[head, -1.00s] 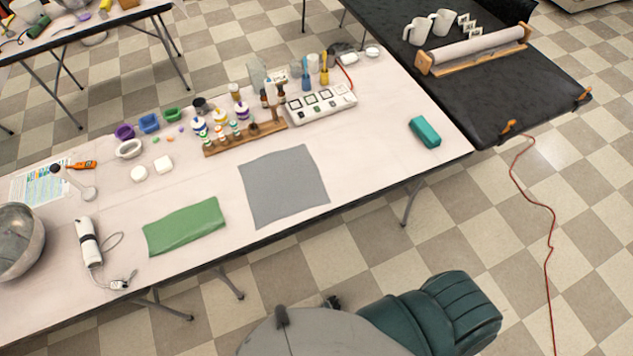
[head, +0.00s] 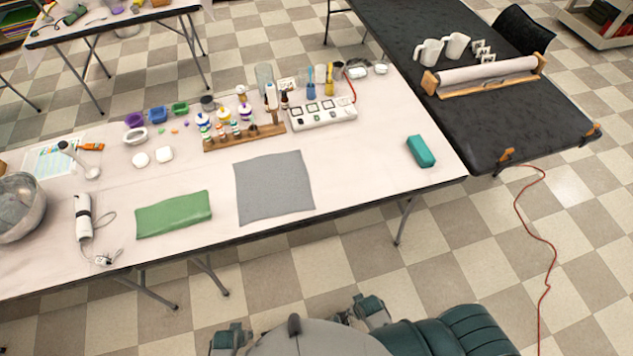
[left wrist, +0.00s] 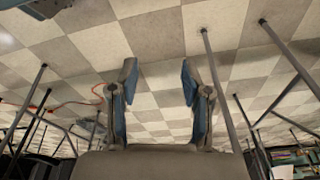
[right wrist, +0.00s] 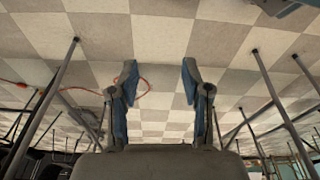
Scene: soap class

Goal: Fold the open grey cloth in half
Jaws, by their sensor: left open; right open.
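The grey cloth (head: 273,187) lies flat and open on the pale table, close to its front edge. A folded green cloth (head: 174,214) lies to its left. My left gripper (left wrist: 160,82) is open and empty in the left wrist view, with checkered floor and table legs beyond its fingers. My right gripper (right wrist: 159,82) is open and empty in the right wrist view, also over floor. Neither gripper touches the cloth. In the head view, parts of my body and arms show at the bottom, away from the table; the fingertips are not clear there.
Behind the grey cloth stand a wooden rack (head: 243,137) with bottles and a white tray (head: 322,113). A teal block (head: 420,151) lies to the right. A white hand tool (head: 84,217) and metal bowl (head: 20,207) are left. A black table (head: 480,120) adjoins at right.

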